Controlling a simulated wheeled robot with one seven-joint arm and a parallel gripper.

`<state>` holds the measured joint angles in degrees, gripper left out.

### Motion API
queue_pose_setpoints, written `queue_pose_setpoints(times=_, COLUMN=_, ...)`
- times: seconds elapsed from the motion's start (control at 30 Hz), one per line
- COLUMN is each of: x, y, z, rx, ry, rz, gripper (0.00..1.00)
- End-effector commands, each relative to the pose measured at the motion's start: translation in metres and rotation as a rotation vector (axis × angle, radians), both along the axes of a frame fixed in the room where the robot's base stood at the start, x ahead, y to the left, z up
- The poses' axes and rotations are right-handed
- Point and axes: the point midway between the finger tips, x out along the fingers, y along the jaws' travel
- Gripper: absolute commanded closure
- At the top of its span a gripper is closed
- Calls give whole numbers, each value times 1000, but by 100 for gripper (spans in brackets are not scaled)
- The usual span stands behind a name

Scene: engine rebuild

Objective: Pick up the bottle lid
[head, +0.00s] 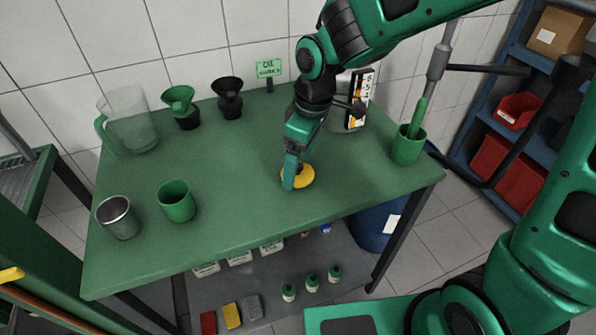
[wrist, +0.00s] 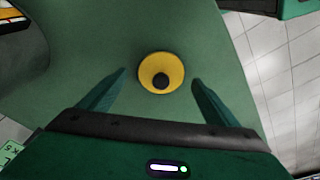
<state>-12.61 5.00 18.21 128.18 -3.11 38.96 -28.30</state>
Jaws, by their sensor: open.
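The bottle lid appears to be the round yellow disc (head: 299,176) lying on the green table toward its front middle. In the wrist view the yellow lid (wrist: 161,73) shows a dark round knob or hole at its centre. My gripper (head: 290,184) is right by the lid in the head view and hides its left part. In the wrist view my gripper (wrist: 158,76) is open, with one finger on each side of the lid and no visible contact. Whether the fingertips touch the table cannot be told.
The green table (head: 245,215) is clear around the lid. A green cup (head: 177,202), a metal cup (head: 118,218) and a clear jug (head: 129,121) stand left. Funnels (head: 179,104) and a sign (head: 269,68) stand at the back. A green holder (head: 408,146) stands right.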

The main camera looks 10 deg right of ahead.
Motion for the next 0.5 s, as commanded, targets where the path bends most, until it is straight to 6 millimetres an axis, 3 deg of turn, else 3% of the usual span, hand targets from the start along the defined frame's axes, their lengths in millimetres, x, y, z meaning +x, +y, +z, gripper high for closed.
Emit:
queue_pose_setpoints(times=0.13, x=0, y=2, z=-13, rx=0, ry=1, rz=1, gripper=16)
queue_pose_setpoints(times=0.37, x=1, y=2, z=-15, rx=-1, ry=0, rz=1, gripper=16)
queue_pose_setpoints(times=0.4, x=1, y=2, z=-15, rx=-1, ry=0, rz=1, gripper=19)
queue_pose_setpoints(times=0.5, x=1, y=2, z=-14, rx=-1, ry=0, rz=1, gripper=43)
